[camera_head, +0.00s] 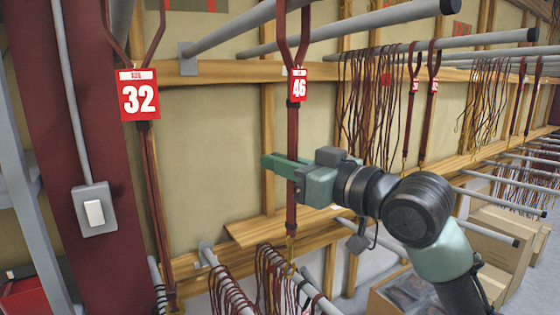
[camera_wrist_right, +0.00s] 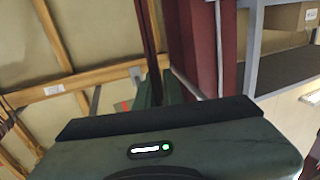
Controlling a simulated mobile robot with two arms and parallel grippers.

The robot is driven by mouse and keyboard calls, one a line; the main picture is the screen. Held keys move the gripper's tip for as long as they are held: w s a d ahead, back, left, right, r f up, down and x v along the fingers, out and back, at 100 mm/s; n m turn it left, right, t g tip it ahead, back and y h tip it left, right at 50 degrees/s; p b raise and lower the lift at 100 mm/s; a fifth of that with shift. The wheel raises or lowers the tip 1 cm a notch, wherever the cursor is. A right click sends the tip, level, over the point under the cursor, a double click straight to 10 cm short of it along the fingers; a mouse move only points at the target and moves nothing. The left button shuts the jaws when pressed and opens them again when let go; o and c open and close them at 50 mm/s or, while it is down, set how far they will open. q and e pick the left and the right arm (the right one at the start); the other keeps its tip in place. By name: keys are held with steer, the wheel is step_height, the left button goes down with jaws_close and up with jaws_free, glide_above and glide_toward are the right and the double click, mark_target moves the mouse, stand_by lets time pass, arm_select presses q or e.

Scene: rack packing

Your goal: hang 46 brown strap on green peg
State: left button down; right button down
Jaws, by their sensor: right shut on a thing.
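My right gripper (camera_head: 286,163) is shut on the strap below the tag. In the right wrist view the strap (camera_wrist_right: 150,35) runs up from the green fingers (camera_wrist_right: 160,90). A brass clip (camera_head: 291,241) shows at its lower end. I see no peg that is clearly green; those in view look grey. My left gripper is not in view.
A strap with a red 32 tag (camera_head: 139,95) hangs at the left, by a dark red post (camera_head: 75,130) with a switch box (camera_head: 94,209). Long grey pegs (camera_head: 370,18) with dark ends jut from the wall. Bunches of brown straps (camera_head: 370,100) and cardboard boxes (camera_head: 505,245) stand right.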

stand_by(0.4)
steer(key=c, duration=1.5)
jaws_free()
steer(key=shift+o, duration=0.2)
steer(key=shift+d, duration=0.1)
